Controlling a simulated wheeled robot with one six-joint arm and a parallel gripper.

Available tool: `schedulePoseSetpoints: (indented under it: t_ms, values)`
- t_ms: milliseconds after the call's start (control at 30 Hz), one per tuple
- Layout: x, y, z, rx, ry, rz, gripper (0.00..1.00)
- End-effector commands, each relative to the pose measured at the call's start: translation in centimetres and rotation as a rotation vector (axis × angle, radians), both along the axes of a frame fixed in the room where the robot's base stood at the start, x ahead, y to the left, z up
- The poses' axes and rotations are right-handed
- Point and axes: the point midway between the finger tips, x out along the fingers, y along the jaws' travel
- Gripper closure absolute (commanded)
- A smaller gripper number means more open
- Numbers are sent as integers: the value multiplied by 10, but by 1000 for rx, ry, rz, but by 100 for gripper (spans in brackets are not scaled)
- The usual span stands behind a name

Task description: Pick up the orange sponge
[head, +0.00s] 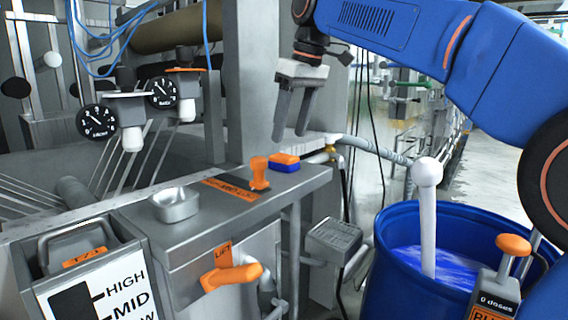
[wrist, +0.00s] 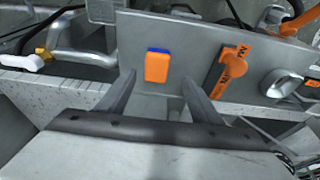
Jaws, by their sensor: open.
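The orange sponge (head: 285,159) lies on the grey metal machine top near its far right corner in the head view. It has an orange upper face and a blue layer along its side. In the wrist view the sponge (wrist: 157,67) shows ahead of and between my fingertips. My gripper (head: 292,134) is open and empty, above the machine top. In the wrist view my gripper (wrist: 158,80) has its two fingers spread to either side of the sponge's direction. No contact with the sponge shows.
An orange knob (head: 259,172) stands left of the sponge on the machine top (head: 225,222). A metal dish (head: 175,204) sits farther left. An orange lift handle (head: 231,277) sticks out in front. A blue drum (head: 400,285) with blue liquid and a white-knobbed rod stands right.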

Motion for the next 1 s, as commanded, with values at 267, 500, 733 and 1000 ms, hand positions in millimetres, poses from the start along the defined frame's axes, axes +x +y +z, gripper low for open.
schedulePoseSetpoints:
  t_ms: [267,500,733,1000]
  values:
    - [4,4,-17,0,0,0,41]
    - [16,8,-45,-1,1,-1,41]
    - [19,12,-62,1,-1,0,41]
    - [19,13,-63,1,-1,0,50]
